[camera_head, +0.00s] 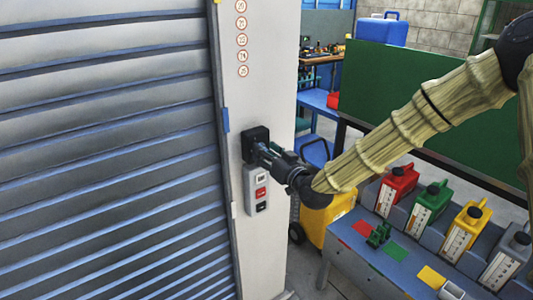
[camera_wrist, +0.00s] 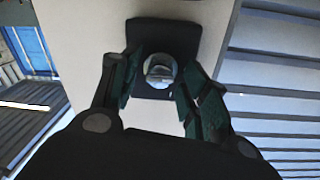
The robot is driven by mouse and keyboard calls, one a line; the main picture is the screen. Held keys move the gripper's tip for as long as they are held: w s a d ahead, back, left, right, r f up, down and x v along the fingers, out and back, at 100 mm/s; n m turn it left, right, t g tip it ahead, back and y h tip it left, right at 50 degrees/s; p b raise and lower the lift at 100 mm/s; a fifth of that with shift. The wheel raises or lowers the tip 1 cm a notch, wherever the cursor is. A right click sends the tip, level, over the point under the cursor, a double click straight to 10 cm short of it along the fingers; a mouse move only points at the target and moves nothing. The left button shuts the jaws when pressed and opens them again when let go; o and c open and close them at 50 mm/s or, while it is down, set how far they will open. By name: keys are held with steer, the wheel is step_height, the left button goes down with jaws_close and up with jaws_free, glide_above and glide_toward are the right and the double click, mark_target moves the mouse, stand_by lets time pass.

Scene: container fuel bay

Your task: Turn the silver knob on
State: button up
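The silver knob (camera_wrist: 160,70) is round and sits in the middle of a black square plate (camera_wrist: 155,35) in the wrist view. In the head view the black plate (camera_head: 254,136) is on the pale wall post, and the knob is hidden behind my gripper (camera_head: 268,153). In the wrist view my gripper (camera_wrist: 159,78) has its fingers apart, one on each side of the knob. A gap shows between the left finger and the knob. The right finger is closer to the knob, and I cannot tell whether it touches.
A switch box (camera_head: 261,192) with a red button is just below the plate. A slatted shutter (camera_head: 110,150) stands to the left. At right are a blue-grey bench (camera_head: 345,250), several coloured canisters such as the green one (camera_head: 430,208), and a green panel (camera_head: 390,85).

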jaws_close()
steer(key=shift+m+b, duration=0.3)
steer(key=shift+m+g+b, duration=0.3)
steer(key=shift+m+b, duration=3.95)
steer(key=shift+m, duration=1.35)
steer(key=shift+o, duration=1)
jaws_free()
steer(key=shift+d, duration=0.1)
